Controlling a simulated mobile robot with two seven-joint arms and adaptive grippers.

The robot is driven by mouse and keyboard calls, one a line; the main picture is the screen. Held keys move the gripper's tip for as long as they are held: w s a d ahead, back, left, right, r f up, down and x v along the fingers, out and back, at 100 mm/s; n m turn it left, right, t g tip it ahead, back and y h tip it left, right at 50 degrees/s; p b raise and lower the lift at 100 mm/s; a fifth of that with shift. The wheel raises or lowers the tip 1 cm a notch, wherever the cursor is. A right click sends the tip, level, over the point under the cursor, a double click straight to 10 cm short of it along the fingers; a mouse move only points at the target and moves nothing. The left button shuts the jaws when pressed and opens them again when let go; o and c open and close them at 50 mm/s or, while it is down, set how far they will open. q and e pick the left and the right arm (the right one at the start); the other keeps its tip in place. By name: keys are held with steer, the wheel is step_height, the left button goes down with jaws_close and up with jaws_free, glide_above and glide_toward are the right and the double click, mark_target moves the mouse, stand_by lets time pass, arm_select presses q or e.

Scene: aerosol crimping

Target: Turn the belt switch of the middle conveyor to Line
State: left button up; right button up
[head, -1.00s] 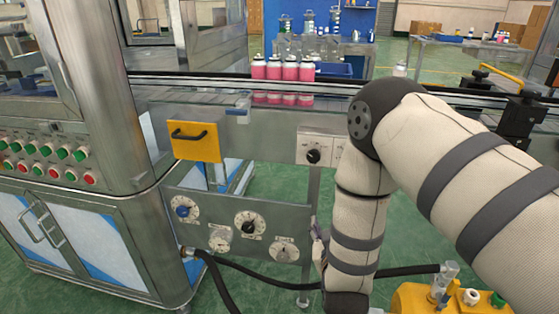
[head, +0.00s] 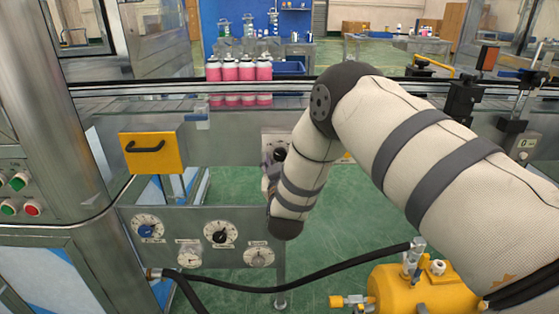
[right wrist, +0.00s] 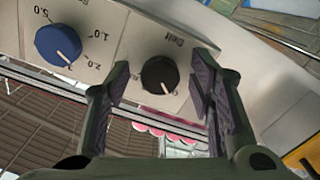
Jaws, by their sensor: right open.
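The belt switch is a black round knob with a white pointer mark on a pale plate lettered "Belt". It shows in the right wrist view (right wrist: 159,76), where the picture is upside down, and partly in the head view (head: 280,153). My right gripper (right wrist: 162,66) is open, with one finger on each side of the knob; I cannot tell whether they touch it. In the head view the right gripper (head: 268,174) is at the panel below the conveyor edge, partly hidden by my forearm. The position lettering around the knob is too small to read. My left gripper is out of view.
A blue dial (right wrist: 58,45) sits beside the switch. Pink cans (head: 239,70) stand on the conveyor. A yellow handled box (head: 153,150) is to the left. A lower dial panel (head: 205,222), a black hose and a yellow tank (head: 420,292) lie below.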

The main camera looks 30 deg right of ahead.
steer(key=shift+w, duration=0.1)
steer(key=c, duration=1.2)
steer(key=shift+o, duration=0.2)
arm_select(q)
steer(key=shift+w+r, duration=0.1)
arm_select(e)
steer(key=shift+m, duration=0.3)
steer(key=m+p, duration=0.1)
steer(key=m, duration=0.3)
steer(key=shift+r, duration=0.1)
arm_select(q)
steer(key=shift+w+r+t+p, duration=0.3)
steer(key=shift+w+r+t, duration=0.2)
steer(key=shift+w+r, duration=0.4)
arm_select(e)
steer(key=m, duration=0.5)
